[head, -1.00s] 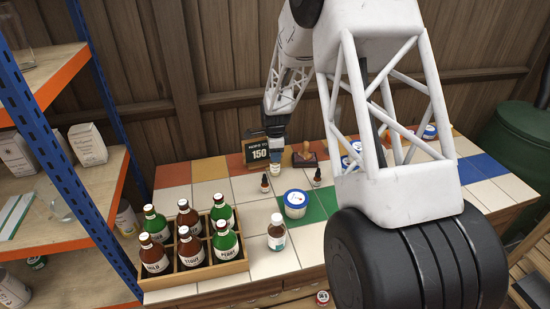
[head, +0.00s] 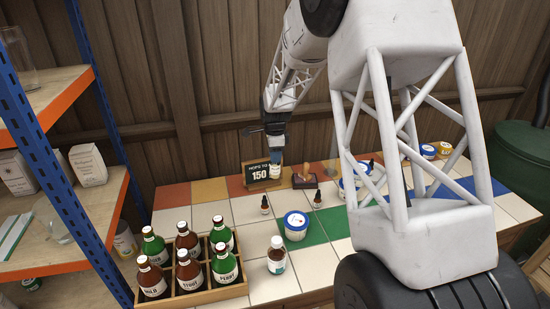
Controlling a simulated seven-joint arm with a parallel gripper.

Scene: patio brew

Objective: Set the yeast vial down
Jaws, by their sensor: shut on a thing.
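My gripper (head: 276,158) is at the back of the tiled bench, pointing down and shut on a small pale vial, which I take to be the yeast vial (head: 276,171). The vial is upright and its upper part is hidden by the jaws. It is just right of a dark sign (head: 260,172) reading 150 and left of a wooden-handled stamp (head: 306,174). I cannot tell whether its base touches the tiles.
Two dark dropper bottles (head: 265,204) (head: 317,199), a blue-and-white tub (head: 296,225) and a brown bottle (head: 276,255) stand in front. A wooden crate (head: 207,293) of bottles is at the front left. More tubs at the right are partly hidden by my arm.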

